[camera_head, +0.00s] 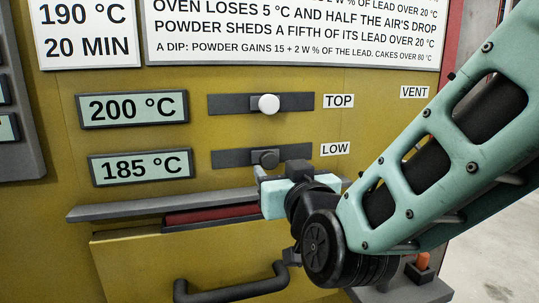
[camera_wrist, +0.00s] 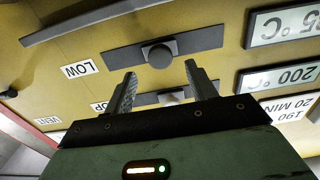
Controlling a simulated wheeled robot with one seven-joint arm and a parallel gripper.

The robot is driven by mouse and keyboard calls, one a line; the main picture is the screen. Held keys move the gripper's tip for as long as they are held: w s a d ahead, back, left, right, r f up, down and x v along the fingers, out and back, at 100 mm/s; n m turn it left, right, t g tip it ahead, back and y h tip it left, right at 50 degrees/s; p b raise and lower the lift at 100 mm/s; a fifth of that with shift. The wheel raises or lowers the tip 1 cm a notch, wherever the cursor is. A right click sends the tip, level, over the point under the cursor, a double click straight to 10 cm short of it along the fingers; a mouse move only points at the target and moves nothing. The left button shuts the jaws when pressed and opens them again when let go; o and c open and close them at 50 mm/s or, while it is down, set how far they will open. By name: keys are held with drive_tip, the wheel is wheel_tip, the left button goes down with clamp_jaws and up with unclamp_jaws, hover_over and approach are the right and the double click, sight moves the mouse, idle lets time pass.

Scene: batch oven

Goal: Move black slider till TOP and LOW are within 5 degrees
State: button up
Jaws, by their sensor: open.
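The black slider knob (camera_head: 265,158) sits mid-track on the LOW slider track (camera_head: 232,158), under the white knob (camera_head: 268,104) of the TOP slider. The display (camera_head: 132,108) level with TOP reads 200 °C, and the display (camera_head: 141,167) level with LOW reads 185 °C. My gripper (camera_head: 262,174) is just below the black knob, partly hiding the lower edge of its track. In the wrist view, turned upside down, my open fingers (camera_wrist: 160,72) point towards the black knob (camera_wrist: 160,55) with nothing between them. I cannot tell whether they touch it.
A grey ledge (camera_head: 130,207), a dark red strip (camera_head: 210,215) and a black handle (camera_head: 232,290) lie below the sliders. A sign (camera_head: 290,32) with rules and a sign (camera_head: 88,30) reading 190 °C, 20 MIN hang above. A VENT label (camera_head: 414,92) is at right.

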sight(271, 162)
drive_tip(key=p+x, duration=0.1)
drive_tip(key=x, duration=0.6)
